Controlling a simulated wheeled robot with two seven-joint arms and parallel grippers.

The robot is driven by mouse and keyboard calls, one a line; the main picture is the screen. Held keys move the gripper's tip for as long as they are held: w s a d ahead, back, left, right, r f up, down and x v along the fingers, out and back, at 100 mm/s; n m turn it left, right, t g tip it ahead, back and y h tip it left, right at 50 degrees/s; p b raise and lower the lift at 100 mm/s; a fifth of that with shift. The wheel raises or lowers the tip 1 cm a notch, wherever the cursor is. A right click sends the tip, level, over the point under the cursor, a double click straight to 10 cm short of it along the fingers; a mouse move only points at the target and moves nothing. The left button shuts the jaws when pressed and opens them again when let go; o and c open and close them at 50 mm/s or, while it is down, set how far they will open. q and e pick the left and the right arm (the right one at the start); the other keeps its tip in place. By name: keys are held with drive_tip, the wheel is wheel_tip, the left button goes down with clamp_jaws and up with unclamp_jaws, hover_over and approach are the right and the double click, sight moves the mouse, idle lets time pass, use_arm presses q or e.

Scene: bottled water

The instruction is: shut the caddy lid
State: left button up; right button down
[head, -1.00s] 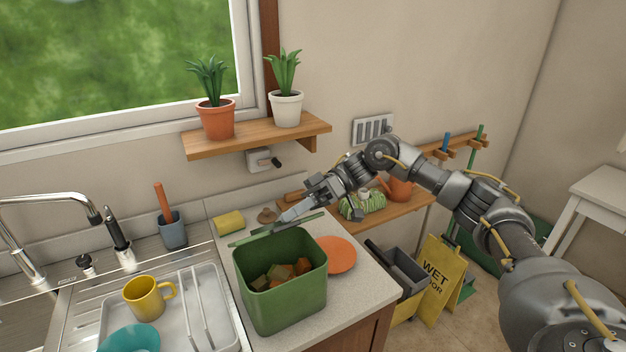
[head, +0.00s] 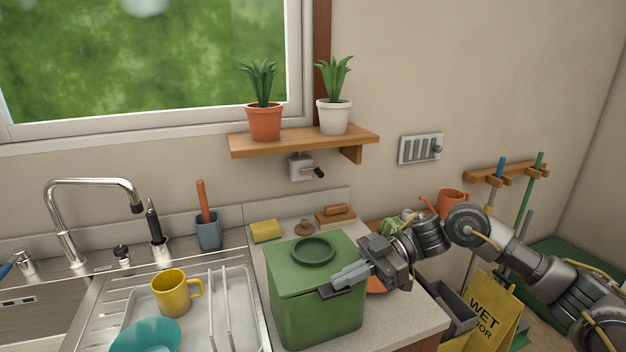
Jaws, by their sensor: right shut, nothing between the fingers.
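The green caddy (head: 318,312) stands on the worktop to the right of the sink drainer. Its green lid (head: 290,262) lies flat over the top, with a raised ring in its middle, and hides the inside. My right gripper (head: 336,286) is shut and empty at the lid's front right edge, its fingertips beside a dark tab there. I cannot tell whether the fingers touch the lid. My left gripper is not in view.
A drainer tray (head: 205,318) with a yellow mug (head: 172,294) and a teal bowl (head: 150,336) is left of the caddy. An orange plate (head: 376,285) is partly hidden behind my right gripper. A yellow sponge (head: 266,231) lies behind the caddy.

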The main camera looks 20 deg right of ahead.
drive_tip(key=shift+f, duration=0.3)
idle(0.4)
wheel_tip(320, 180, up, 4)
drive_tip(key=p, duration=0.4)
drive_tip(key=shift+r, duration=0.25)
drive_tip(key=s+b+v, duration=0.1)
drive_tip(key=b+v, duration=0.3)
drive_tip(key=v, duration=0.6)
drive_tip(key=shift+w, duration=0.5)
drive_tip(key=shift+f, duration=0.15)
